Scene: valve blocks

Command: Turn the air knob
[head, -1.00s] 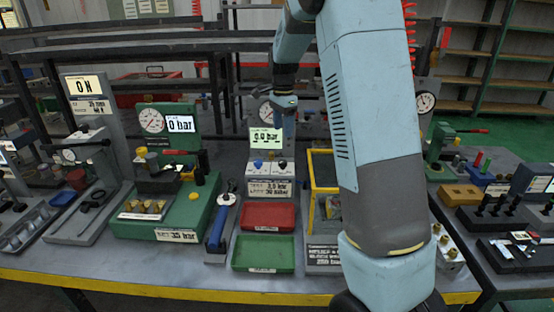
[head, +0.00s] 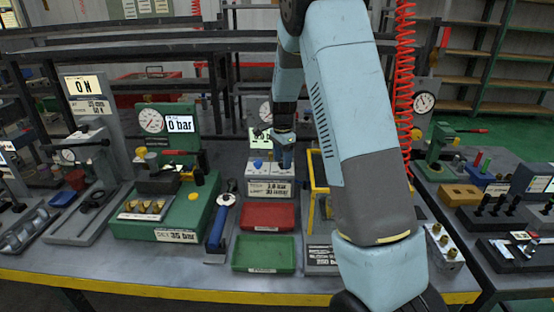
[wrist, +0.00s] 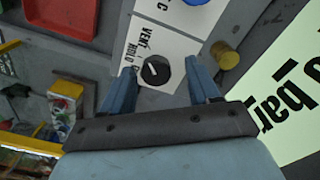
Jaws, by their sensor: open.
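A round black knob (wrist: 155,70) with a white pointer line sits on a white label printed "VENT" and "HOLD" in the wrist view. I take it to be the air knob. My gripper (wrist: 160,82) is open, with one finger on each side of the knob and a gap visible between. Contact cannot be told. In the head view my gripper (head: 285,165) reaches down over the right part of a small white control block (head: 268,187) and hides the knob there. A blue knob (head: 258,163) stands on the block's left part and shows at the wrist view's top edge (wrist: 195,2).
A pale green display (wrist: 295,95) reading in bar stands close beside the gripper, with a brass fitting (wrist: 224,55) near it. A yellow frame (head: 319,175) stands right of the block. Red (head: 268,229) and green (head: 264,268) trays lie in front.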

